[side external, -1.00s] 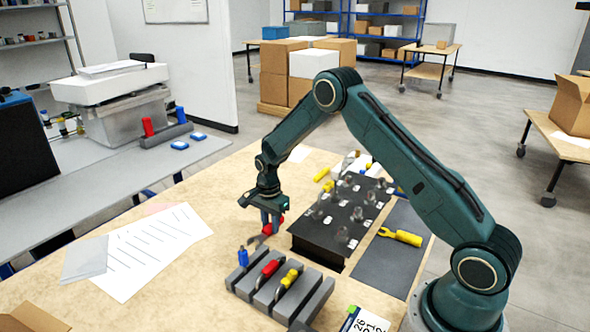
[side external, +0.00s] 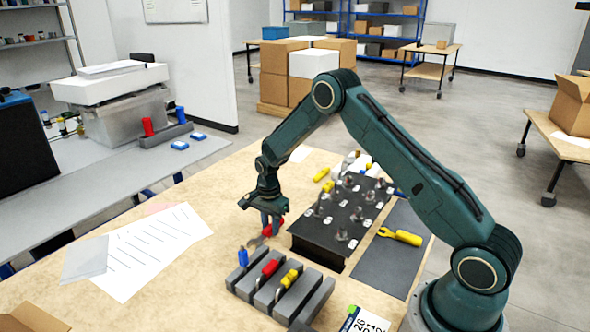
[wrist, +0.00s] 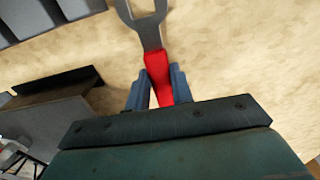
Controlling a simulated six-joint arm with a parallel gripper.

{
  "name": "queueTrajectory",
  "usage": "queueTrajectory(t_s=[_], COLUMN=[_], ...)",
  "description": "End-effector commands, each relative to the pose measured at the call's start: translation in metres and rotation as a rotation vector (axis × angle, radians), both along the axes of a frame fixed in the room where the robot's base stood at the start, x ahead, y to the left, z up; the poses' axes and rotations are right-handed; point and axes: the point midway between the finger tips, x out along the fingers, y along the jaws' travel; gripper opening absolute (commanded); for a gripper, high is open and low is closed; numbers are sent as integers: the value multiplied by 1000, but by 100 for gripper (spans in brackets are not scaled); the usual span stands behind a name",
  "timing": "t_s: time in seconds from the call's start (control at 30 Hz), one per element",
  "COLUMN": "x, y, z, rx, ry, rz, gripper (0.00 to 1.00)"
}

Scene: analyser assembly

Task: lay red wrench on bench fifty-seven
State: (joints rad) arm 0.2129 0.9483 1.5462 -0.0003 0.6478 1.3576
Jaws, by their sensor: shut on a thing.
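My gripper (wrist: 160,88) is shut on the red handle of the red wrench (wrist: 162,62) in the wrist view. The wrench's grey open-ended head (wrist: 147,22) points away from the gripper, over bare bench top. In the side view my gripper (side external: 272,228) is low over the bench (side external: 190,262), left of the black block. The grey wrench head shows there below and left of the fingers (side external: 256,242). I cannot tell whether the wrench touches the bench surface.
A grey slotted rack (side external: 318,300) with blue, red and yellow handled tools stands in front. A black block (side external: 318,236) with several clear knobs stands to the right. A yellow wrench (side external: 402,237) lies on a dark mat (side external: 388,262). Papers (side external: 150,250) lie left; bench between is clear.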

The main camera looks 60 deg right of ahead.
Motion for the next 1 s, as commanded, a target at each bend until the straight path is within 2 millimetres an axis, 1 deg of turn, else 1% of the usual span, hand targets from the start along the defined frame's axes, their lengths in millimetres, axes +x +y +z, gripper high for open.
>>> queueTrajectory(t_s=[0.3, 0.33, 0.43, 0.47, 0.77, 0.87, 1.0], x=[0, 0, 0, 0, 0, 0, 1], y=[0, 0, 0, 0, 0, 0, 0], z=[-4, -4, -4, -4, -4, -2, 7], rx=[0, 0, 0, 0, 0, 0, 0], ry=[-1, -1, -1, -1, 0, -1, -2], rz=[0, 0, 0, 0, 0, 0, 0], gripper=[0, 27, 46, 48, 48, 48, 48])
